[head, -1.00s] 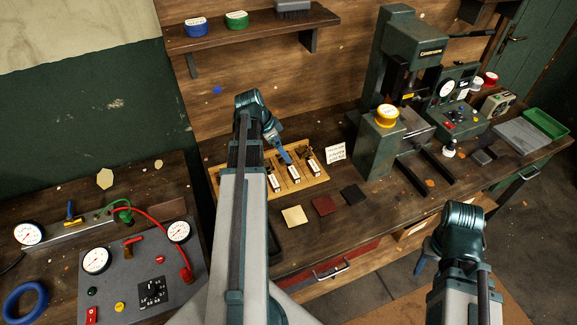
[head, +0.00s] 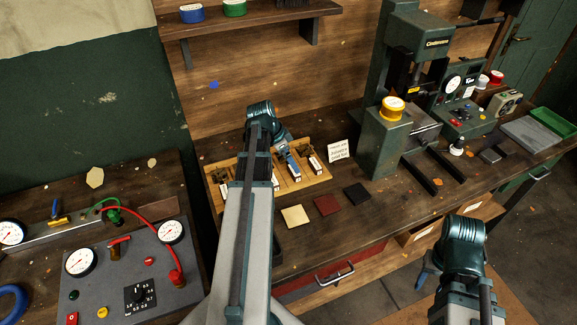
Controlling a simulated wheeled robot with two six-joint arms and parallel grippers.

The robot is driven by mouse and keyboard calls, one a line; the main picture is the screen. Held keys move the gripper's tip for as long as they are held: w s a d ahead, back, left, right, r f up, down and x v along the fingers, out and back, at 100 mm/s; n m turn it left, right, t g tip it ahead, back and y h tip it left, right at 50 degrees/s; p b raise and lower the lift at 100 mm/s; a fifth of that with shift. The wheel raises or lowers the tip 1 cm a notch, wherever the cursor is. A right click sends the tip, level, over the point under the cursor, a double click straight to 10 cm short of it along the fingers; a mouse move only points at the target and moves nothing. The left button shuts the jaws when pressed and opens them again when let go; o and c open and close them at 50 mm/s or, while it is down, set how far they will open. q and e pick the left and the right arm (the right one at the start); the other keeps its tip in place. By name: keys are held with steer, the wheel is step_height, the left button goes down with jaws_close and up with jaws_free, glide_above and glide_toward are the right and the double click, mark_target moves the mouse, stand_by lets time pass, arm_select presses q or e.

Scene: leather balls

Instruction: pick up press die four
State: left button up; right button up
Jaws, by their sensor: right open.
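A wooden rack (head: 322,178) on the bench holds several press dies with white labels. The numbers are too small to read, so I cannot tell which is die four. One die (head: 315,165) stands at the right end of the rack; another (head: 225,194) shows near its left end. My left gripper (head: 292,163) reaches down over the rack, beside or on a labelled die left of the right-end one. Its jaws are mostly hidden, and I cannot tell whether it holds anything. My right gripper (head: 424,277) is open, in front of the bench and away from the dies.
A green press (head: 385,140) stands right of the rack, with a small sign (head: 338,151) between. Tan (head: 295,216), dark red (head: 327,205) and black (head: 357,195) leather squares lie in front. A gauge panel (head: 120,280) is at the left. A shelf (head: 260,20) hangs above.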

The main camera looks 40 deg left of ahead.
mark_target(291, 171)
arm_select(q)
steer(key=f+b, duration=0.4)
steer(key=shift+w+d+f, duration=0.15)
steer(key=shift+w+d, duration=0.05)
steer(key=shift+w+d+f+b, duration=0.15)
steer(key=shift+w+f+b, duration=0.1)
steer(key=shift+f+b, duration=0.15)
steer(key=shift+r, duration=0.1)
steer(key=c, duration=0.9)
steer(key=shift+c, duration=0.2)
